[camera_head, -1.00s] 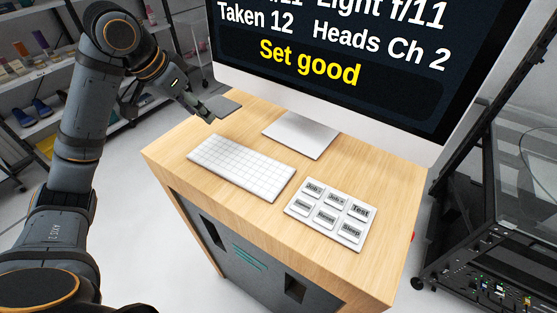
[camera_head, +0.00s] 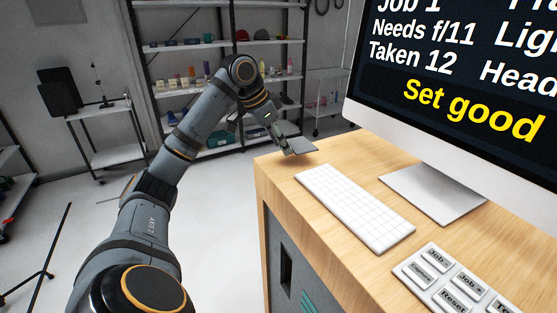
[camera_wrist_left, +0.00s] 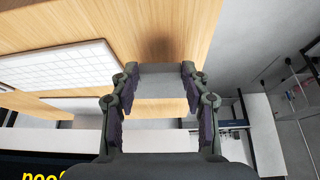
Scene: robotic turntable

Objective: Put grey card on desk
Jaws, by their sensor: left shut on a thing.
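The grey card (camera_head: 301,144) is a thin flat plate at the far left corner of the wooden desk (camera_head: 276,172). My left gripper (camera_head: 290,150) is shut on the card. In the wrist view the card (camera_wrist_left: 158,84) spans the gap between the two fingers of my left gripper (camera_wrist_left: 154,76). A soft dark shadow lies on the desk (camera_wrist_left: 205,22) by the card's edge. The card looks a little above the desktop; the exact gap cannot be told. My right gripper is not in view.
A white keyboard (camera_head: 354,207) lies on the desk near the card. A monitor on a silver stand (camera_head: 430,192) stands behind it. A button panel (camera_head: 448,282) is at the lower right. Shelves (camera_head: 222,92) stand at the back. Bare wood lies left of the keyboard.

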